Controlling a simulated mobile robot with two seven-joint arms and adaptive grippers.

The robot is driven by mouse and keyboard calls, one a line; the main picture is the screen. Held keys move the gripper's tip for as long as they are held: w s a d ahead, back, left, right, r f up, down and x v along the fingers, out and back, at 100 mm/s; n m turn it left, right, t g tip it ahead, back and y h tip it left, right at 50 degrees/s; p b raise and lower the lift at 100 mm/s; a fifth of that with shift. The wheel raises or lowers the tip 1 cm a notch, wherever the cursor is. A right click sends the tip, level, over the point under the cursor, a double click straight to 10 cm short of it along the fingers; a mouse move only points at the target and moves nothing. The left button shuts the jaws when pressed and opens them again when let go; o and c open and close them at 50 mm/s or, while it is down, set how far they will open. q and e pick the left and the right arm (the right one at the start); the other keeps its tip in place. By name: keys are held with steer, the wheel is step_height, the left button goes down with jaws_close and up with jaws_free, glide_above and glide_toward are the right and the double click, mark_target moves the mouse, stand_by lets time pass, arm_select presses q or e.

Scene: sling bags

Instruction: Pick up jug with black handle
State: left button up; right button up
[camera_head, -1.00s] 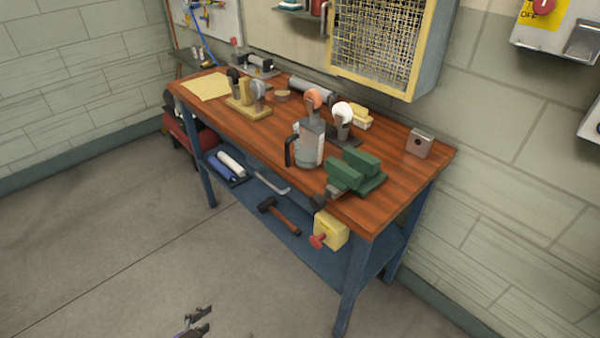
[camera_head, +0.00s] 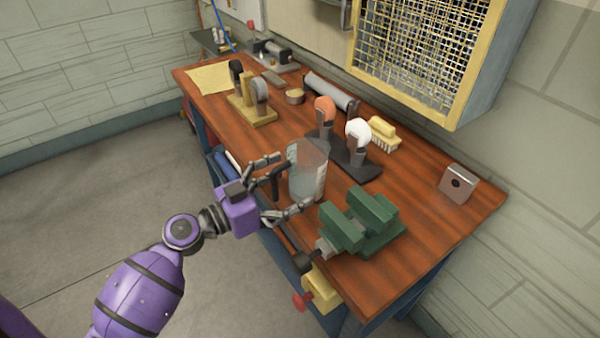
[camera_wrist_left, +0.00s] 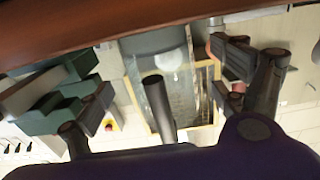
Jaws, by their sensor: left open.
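The clear jug (camera_head: 308,170) stands upright near the front edge of the wooden workbench. Its black handle (camera_head: 279,181) faces my left gripper. My left gripper (camera_head: 285,184) is open, with one finger on each side of the handle; I cannot tell whether it touches. In the left wrist view, the black handle (camera_wrist_left: 157,103) rises between the two spread fingers (camera_wrist_left: 165,95), with the see-through jug body (camera_wrist_left: 160,60) behind it. My right gripper is not in view.
A green vise (camera_head: 362,222) is close to the right of the jug. A dark stand with orange and white tools (camera_head: 350,155) is behind it. A wooden block holding tools (camera_head: 252,108) stands at the left.

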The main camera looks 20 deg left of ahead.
mark_target(291, 182)
arm_select(q)
steer(key=x, duration=0.2)
steer(key=shift+w+d+r+p, duration=0.2)
steer(key=shift+w+r+p, duration=0.1)
steer(key=shift+w+d+f, duration=0.15)
steer(key=shift+f, duration=0.05)
steer(key=c, duration=1.3)
steer(key=shift+c, duration=0.5)
steer(key=shift+r, duration=0.1)
steer(key=shift+c, duration=0.2)
